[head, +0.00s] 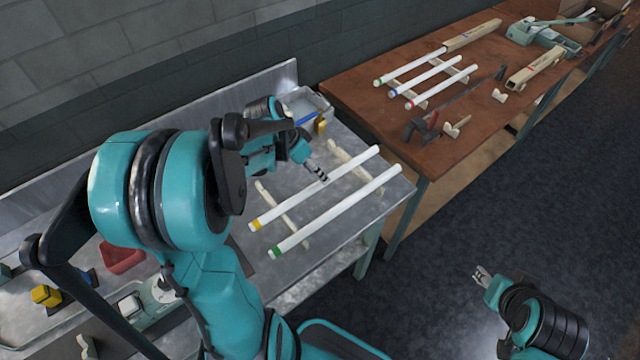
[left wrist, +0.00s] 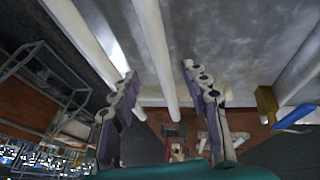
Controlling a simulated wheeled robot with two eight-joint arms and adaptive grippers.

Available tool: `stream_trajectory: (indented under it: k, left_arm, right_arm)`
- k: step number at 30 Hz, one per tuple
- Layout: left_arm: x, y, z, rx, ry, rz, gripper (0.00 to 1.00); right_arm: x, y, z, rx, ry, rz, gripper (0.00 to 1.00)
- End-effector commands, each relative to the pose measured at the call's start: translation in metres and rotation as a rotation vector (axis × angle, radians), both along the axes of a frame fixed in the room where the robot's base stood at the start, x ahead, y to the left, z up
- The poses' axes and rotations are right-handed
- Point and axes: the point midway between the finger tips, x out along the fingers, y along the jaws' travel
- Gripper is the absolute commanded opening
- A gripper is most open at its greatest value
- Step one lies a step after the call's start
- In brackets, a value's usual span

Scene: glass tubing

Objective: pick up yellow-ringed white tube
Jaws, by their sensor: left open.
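The yellow-ringed white tube (head: 300,198) lies across pale supports on the metal bench, its yellow ring at the near left end. My left gripper (head: 317,173) is open over the tube's middle. In the left wrist view a white tube (left wrist: 155,50) runs between the two open fingers (left wrist: 160,98); its ring is out of that view, but its position fits the yellow-ringed one. No grip on it shows. The green-ringed white tube (head: 335,211) lies parallel, nearer the bench's front edge. My right gripper (head: 482,274) is empty over the floor, its fingers seemingly apart.
A red tray (head: 122,257) is at the bench's left. The brown table (head: 470,125) beyond holds several ringed tubes and tools. A gap separates bench and table.

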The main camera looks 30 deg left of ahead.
Motion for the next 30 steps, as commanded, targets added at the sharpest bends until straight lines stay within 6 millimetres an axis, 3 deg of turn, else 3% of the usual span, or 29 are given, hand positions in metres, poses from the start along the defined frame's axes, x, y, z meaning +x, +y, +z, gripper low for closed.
stream_trajectory:
  k: [7, 15, 20, 21, 30]
  left_arm:
    - [0.013, -0.010, -0.036, 0.001, 0.001, -0.001, 0.46]
    - [0.015, -0.012, -0.039, 0.001, 0.000, 0.000, 0.46]
    - [0.015, -0.012, -0.039, 0.001, 0.000, 0.000, 0.04]
    - [0.015, -0.012, -0.039, 0.001, 0.000, 0.000, 0.00]
    - [0.015, -0.012, -0.038, 0.001, 0.000, 0.000, 0.00]
  right_arm:
    - [0.000, 0.000, -0.019, 0.000, 0.000, 0.000, 0.40]
    - [0.000, 0.000, -0.019, 0.000, 0.000, 0.000, 0.40]
    - [0.000, 0.000, -0.019, 0.000, 0.000, 0.000, 0.40]
    - [0.000, 0.000, -0.019, 0.000, 0.000, 0.000, 0.40]
    - [0.000, 0.000, -0.019, 0.000, 0.000, 0.000, 0.40]
